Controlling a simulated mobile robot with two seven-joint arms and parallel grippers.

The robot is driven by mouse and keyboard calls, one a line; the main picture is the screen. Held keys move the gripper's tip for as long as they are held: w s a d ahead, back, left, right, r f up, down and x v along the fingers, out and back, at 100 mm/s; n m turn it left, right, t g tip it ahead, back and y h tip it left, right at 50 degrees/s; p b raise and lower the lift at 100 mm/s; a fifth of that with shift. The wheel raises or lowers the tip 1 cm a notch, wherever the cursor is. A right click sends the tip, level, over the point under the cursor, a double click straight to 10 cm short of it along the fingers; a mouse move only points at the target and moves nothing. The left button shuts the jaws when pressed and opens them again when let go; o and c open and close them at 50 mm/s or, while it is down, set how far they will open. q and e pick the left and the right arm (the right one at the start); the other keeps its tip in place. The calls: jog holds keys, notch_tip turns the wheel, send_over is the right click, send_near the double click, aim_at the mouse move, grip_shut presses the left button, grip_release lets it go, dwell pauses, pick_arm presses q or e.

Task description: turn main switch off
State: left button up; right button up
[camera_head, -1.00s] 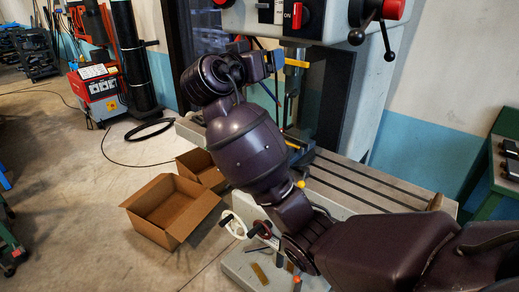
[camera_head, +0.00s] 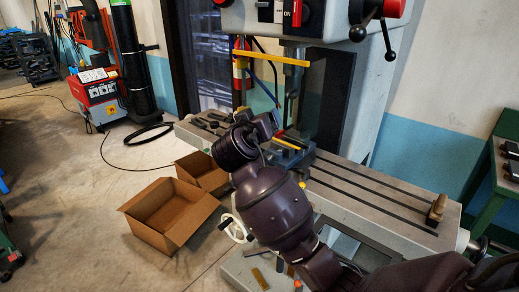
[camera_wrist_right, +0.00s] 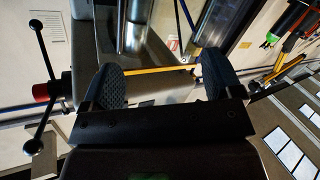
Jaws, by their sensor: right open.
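The red main switch (camera_head: 297,13) stands on the front panel of the grey drill-type machine (camera_head: 262,22), at the top of the head view, beside an "ON" label. I cannot pick it out in the right wrist view. My right arm comes in from the lower right, and its gripper (camera_head: 270,122) is low over the machine's table, well below the switch and apart from it. In the right wrist view the two dark fingers of this gripper (camera_wrist_right: 160,82) are spread with nothing held between them. My left gripper is not in view.
A yellow bar (camera_head: 272,58) juts out below the machine head. Black-knobbed levers around a red hub (camera_head: 392,8) are right of the switch. The slotted table (camera_head: 375,190) lies below. Cardboard boxes (camera_head: 170,212) sit on the floor at left. The space before the panel is clear.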

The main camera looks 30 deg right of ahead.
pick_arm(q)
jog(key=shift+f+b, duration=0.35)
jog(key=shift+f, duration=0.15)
pick_arm(e)
notch_tip(320, 180, down, 7)
jog(key=n+y, duration=0.2)
jog(key=shift+s+t, duration=0.35)
jog(key=shift+t, duration=0.05)
